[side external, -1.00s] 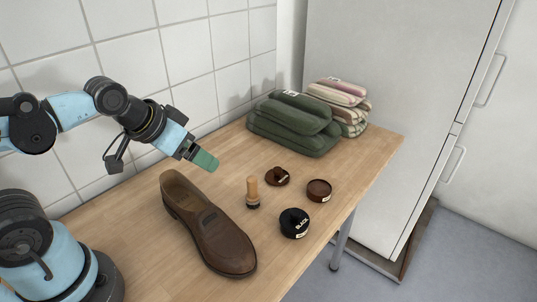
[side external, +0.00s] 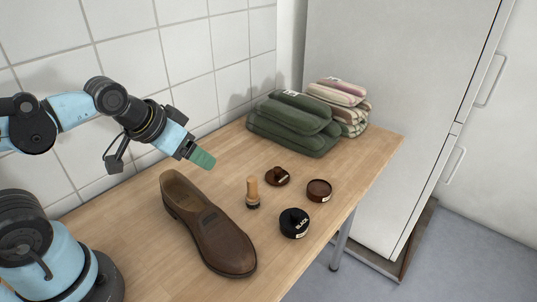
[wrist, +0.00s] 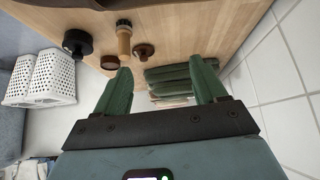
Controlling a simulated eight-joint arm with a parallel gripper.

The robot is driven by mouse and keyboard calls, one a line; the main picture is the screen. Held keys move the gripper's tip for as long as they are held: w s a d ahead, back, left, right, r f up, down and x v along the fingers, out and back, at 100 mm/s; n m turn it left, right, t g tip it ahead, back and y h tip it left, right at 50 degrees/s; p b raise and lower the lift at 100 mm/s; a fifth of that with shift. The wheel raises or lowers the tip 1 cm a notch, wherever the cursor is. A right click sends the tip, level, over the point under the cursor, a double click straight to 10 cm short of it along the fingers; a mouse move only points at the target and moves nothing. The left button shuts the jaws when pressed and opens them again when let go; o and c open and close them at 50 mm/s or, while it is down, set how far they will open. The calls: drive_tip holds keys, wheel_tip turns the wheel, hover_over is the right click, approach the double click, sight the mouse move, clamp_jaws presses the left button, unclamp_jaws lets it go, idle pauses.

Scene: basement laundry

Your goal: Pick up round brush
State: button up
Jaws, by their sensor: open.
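The round brush (side external: 253,192) stands upright on the wooden table, with a light wooden handle on top and dark bristles below. It also shows in the wrist view (wrist: 124,40), above and left of the gap between my fingers. My gripper (side external: 202,158) is raised above the table, up and left of the brush in the side view and apart from it. In the wrist view my gripper (wrist: 160,74) has its two green fingers spread with nothing between them.
A brown shoe (side external: 211,229) lies left of the brush. A black tin (side external: 294,223), an open brown tin (side external: 319,190) and a brown knobbed piece (side external: 277,176) stand close on its right. Green folded towels (side external: 293,125) and striped ones (side external: 345,101) lie at the back.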

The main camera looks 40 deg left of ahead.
drive_tip(key=shift+c, duration=1.3)
drive_tip(key=shift+w, duration=0.1)
drive_tip(key=g, duration=0.5)
approach(251, 179)
drive_tip(key=shift+n, duration=0.3)
drive_tip(key=shift+w+f, duration=0.4)
drive_tip(key=shift+f, duration=1.6)
drive_tip(key=shift+w+f, duration=0.4)
drive_tip(key=shift+f, duration=1.55)
drive_tip(key=shift+w+f, duration=0.4)
drive_tip(key=shift+f, duration=1.6)
drive_tip(key=shift+c, duration=0.5)
clamp_jaws()
